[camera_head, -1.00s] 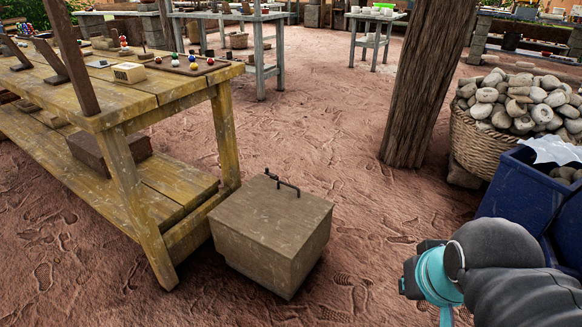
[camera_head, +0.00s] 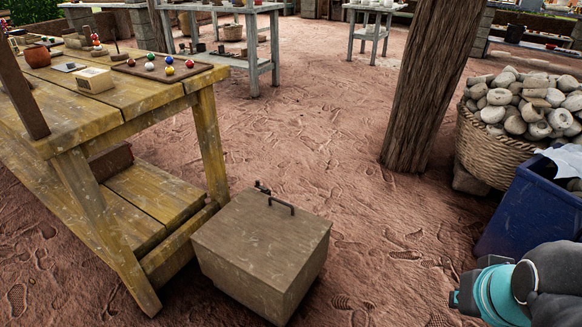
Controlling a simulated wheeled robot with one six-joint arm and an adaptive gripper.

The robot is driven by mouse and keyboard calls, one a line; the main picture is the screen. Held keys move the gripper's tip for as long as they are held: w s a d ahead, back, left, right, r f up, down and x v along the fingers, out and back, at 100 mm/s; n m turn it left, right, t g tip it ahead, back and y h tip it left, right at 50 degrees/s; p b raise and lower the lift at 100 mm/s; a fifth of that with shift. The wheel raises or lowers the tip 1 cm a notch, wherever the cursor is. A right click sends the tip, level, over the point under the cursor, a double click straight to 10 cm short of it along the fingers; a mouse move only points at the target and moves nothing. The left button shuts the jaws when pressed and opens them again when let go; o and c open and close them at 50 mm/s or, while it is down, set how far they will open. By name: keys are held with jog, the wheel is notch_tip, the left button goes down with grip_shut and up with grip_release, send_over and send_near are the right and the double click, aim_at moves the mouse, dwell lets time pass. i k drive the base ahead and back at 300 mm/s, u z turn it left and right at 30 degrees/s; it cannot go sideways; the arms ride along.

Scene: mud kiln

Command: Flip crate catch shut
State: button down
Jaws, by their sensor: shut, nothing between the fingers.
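The crate (camera_head: 262,250) is a weathered grey-brown wooden box with its lid down, standing on the ground just right of the yellow table. A small dark metal catch (camera_head: 263,188) sits at the far edge of the lid. A thin dark bar (camera_head: 281,205) runs from it towards the right along that edge. The catch is too small to tell its exact position. My arm enters at the bottom right, well to the right of the crate and apart from it. My gripper's fingers do not show.
The yellow wooden table (camera_head: 130,110) stands close along the crate's left side. A wooden post (camera_head: 425,85) rises behind to the right. A stone-filled basket (camera_head: 485,145) and a blue bin (camera_head: 520,205) stand at the right. The earth floor between crate and bin is clear.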

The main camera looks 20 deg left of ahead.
aim_at(261, 188)
jog(key=i, duration=0.6)
jog(key=u, duration=0.8)
jog(key=i, duration=0.5)
jog(key=u, duration=0.6)
